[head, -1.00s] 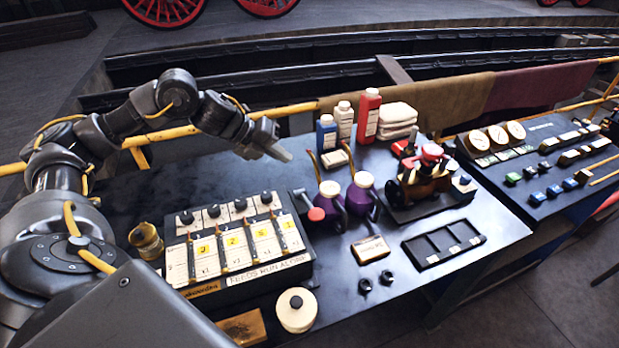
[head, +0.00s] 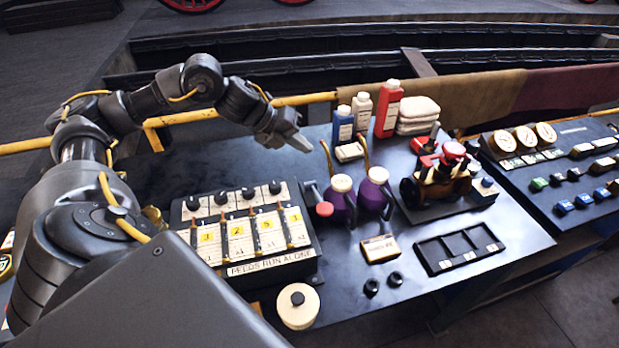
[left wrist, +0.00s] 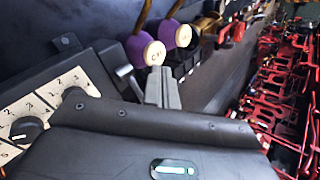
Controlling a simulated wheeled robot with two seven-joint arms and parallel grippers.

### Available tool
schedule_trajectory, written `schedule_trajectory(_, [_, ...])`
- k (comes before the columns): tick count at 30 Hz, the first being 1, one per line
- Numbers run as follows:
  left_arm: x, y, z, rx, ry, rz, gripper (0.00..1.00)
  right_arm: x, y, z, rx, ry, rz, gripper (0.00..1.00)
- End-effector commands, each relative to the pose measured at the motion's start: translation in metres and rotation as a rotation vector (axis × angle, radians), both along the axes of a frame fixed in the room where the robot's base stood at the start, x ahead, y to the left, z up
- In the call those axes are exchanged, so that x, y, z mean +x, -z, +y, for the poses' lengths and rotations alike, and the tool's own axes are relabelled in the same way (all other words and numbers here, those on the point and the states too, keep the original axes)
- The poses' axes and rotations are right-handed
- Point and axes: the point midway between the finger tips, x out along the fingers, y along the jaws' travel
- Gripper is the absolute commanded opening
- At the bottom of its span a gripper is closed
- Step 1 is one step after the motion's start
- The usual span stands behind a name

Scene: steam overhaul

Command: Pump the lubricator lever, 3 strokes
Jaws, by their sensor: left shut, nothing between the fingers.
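The lubricator box (head: 262,257) sits on the dark bench, with a white face, black knobs, and a plate reading "FEEDS RUN ALONE". Its lever, with a red knob (head: 324,208), stands at the box's right side, raised and tilted. My left gripper (head: 303,143) is shut and empty, above the bench and behind the lever, apart from it. In the left wrist view the closed fingers (left wrist: 162,88) point toward two purple oil cans (left wrist: 143,47); the box's dial face (left wrist: 45,105) is at left. The lever's red knob is not clear there. My right gripper is out of view.
Two purple oil cans (head: 372,192) stand close right of the lever. Bottles (head: 388,108) and folded white cloths (head: 418,114) are behind. A red-and-brass valve assembly (head: 437,180) and a black tray (head: 459,249) lie further right. A round cream tin (head: 298,306) sits in front.

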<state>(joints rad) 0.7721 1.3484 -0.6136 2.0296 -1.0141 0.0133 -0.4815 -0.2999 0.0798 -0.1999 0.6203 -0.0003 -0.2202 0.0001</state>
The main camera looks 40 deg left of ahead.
Motion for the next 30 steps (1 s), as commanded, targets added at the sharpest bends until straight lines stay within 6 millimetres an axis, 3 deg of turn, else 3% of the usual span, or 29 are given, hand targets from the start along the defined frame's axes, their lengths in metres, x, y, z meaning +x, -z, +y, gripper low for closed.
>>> schedule_trajectory(1, [-0.001, 0.012, -0.002, 0.001, 0.001, 0.001, 0.0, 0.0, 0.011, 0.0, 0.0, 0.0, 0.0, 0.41])
schedule_trajectory(12, [-0.008, 0.058, -0.013, 0.001, 0.001, 0.001, 0.0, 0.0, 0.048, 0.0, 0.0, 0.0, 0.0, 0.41])
schedule_trajectory(30, [-0.01, 0.064, -0.017, 0.0, 0.001, 0.0, 0.0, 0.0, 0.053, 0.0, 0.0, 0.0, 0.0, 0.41])
